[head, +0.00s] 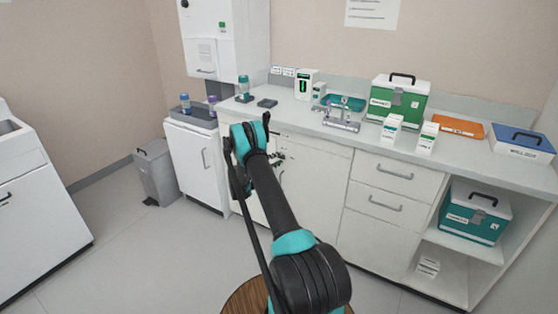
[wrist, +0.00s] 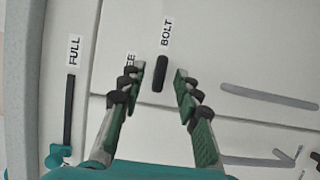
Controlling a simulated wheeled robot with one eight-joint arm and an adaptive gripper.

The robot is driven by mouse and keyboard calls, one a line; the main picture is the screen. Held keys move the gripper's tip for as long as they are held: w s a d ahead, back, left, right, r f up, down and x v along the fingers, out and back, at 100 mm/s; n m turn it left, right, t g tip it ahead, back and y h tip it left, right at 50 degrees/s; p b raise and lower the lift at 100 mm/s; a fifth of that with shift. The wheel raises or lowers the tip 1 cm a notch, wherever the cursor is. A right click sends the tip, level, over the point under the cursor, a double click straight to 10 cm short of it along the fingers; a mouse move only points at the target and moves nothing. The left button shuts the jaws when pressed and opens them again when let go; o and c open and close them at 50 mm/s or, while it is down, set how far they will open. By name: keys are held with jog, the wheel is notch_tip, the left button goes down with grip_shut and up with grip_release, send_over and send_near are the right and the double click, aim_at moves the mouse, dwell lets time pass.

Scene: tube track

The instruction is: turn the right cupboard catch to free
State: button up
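The cupboard catch is a short black bar (wrist: 161,74) on the white cupboard front in the wrist view. Its upper end lies just below the "BOLT" label (wrist: 166,32). A second label (wrist: 130,61), of which only "EE" shows, is partly hidden by the left finger. My gripper (wrist: 155,80) is open, with one finger on each side of the bar and visible gaps to it. I cannot tell how deep the fingertips reach. In the head view my gripper (head: 277,156) is in front of the lower cupboard (head: 299,185), and my arm hides much of that area.
A black slot (wrist: 69,105) with a teal knob (wrist: 58,154) and a "FULL" label is at the left of the wrist view. Grey handles (wrist: 268,97) are on the right.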

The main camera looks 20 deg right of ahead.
jog(key=shift+w+d, duration=0.1)
jog(key=shift+d, duration=0.35)
grip_shut()
